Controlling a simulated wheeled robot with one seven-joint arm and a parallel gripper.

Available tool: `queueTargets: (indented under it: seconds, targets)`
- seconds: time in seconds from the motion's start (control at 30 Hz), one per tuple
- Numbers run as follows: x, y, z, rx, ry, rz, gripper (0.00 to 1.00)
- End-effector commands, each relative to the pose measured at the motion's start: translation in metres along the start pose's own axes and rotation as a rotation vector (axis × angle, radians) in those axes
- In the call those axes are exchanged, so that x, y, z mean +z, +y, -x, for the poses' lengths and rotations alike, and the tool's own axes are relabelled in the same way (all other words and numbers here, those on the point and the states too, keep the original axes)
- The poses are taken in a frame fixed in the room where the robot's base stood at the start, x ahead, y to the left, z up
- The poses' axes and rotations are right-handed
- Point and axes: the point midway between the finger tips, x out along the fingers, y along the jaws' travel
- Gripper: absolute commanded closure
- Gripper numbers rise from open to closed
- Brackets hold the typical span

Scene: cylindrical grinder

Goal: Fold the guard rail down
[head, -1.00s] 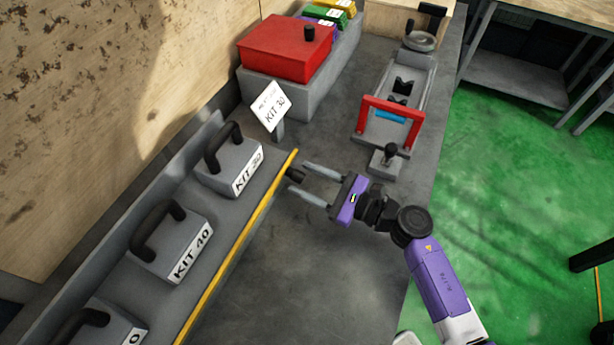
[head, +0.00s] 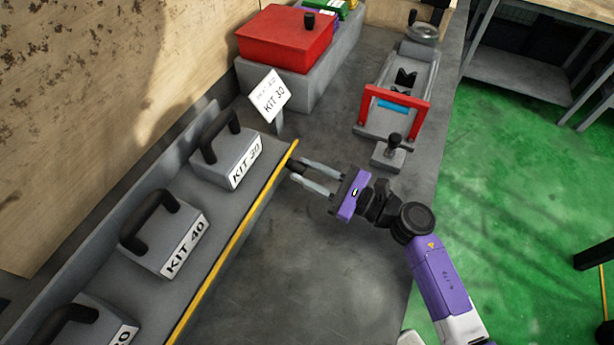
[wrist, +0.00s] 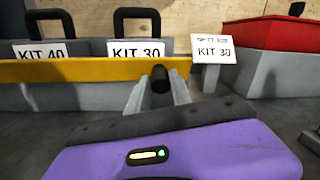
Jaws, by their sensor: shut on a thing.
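The guard rail is a yellow bar (head: 232,236) along the front edge of the grey kit shelf. In the wrist view the yellow rail (wrist: 65,70) runs level across the front of the shelf, in front of the lower part of the kits. A black cylindrical grip (wrist: 160,77) sticks out from the rail near its right end. My gripper (head: 298,171) is at the rail's far end in the head view, its two grey fingers closed on this grip. The fingers hide part of the grip, and its joint to the rail is not clear.
The KIT 30 block (head: 228,158) and KIT 40 block (head: 165,235) stand on the shelf behind the rail. A KIT 30 sign (head: 270,94) stands beyond the rail end. A red-framed fixture (head: 394,95) lies to the right. The grey bench before the rail is clear.

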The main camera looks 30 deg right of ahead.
Motion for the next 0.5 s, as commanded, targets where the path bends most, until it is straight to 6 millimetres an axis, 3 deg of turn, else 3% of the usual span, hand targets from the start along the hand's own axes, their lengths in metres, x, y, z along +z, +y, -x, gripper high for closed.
queueTargets:
  seconds: [0.1,0.5]
  targets:
    - [-0.0082,0.0013,0.0006,-0.01,-0.032,-0.001,1.0]
    - [-0.0038,0.0009,0.0015,-0.019,-0.073,-0.005,1.0]
